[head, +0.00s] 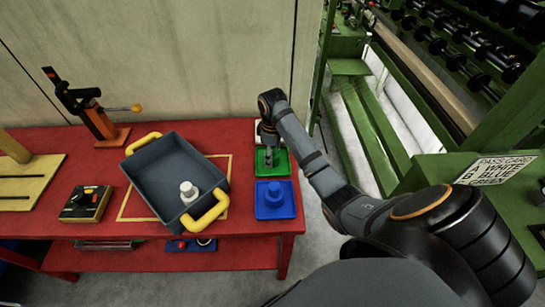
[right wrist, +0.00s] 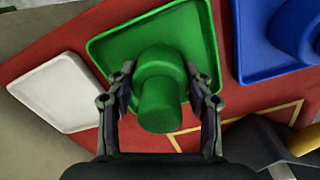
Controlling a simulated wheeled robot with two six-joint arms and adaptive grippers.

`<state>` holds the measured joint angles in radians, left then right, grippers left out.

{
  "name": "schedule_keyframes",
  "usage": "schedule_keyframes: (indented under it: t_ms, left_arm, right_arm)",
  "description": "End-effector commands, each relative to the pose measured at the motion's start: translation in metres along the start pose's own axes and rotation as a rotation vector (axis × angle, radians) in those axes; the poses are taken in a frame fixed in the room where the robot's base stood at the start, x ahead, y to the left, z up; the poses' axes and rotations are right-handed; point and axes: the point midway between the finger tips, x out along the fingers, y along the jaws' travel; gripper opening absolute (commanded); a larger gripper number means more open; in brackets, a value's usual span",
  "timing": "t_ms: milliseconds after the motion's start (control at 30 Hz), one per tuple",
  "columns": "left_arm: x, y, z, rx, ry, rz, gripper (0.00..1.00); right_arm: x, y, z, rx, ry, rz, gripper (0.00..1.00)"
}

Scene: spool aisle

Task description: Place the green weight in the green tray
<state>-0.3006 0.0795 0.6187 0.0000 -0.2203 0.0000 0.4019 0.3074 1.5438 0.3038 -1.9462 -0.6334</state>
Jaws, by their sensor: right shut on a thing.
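The green weight (right wrist: 158,100) is a knobbed cylinder with a wider round base. My right gripper (right wrist: 161,75) has a finger on each side of it and is shut on it. In the head view my right gripper (head: 268,160) points down at the green tray (head: 282,168) near the table's right end, and mostly hides the weight. My left gripper is not in view.
A blue tray (head: 261,213) with a blue weight (head: 274,190) is in front of the green tray. A white tray (head: 257,139) lies behind it, empty where visible. A grey bin (head: 165,165) with yellow handles holds a white weight (head: 188,190). A clamp (head: 95,112) stands back left.

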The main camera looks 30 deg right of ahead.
Motion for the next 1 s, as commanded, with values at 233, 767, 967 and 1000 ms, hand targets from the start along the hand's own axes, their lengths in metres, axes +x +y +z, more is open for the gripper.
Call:
schedule_keyframes:
  t_ms: [233,767,967,1000]
  left_arm:
    - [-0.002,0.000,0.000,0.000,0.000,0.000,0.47]
    - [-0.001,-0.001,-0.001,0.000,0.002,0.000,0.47]
    - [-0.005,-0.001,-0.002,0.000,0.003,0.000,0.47]
    - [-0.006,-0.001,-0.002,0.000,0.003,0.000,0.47]
  right_arm:
    - [0.000,0.000,0.000,0.000,0.001,0.001,0.11]
    - [0.001,0.000,0.000,0.000,0.001,0.001,0.74]
    - [-0.017,0.001,-0.001,0.001,0.003,0.004,0.74]
    - [-0.024,0.001,-0.001,0.001,0.002,0.004,0.74]
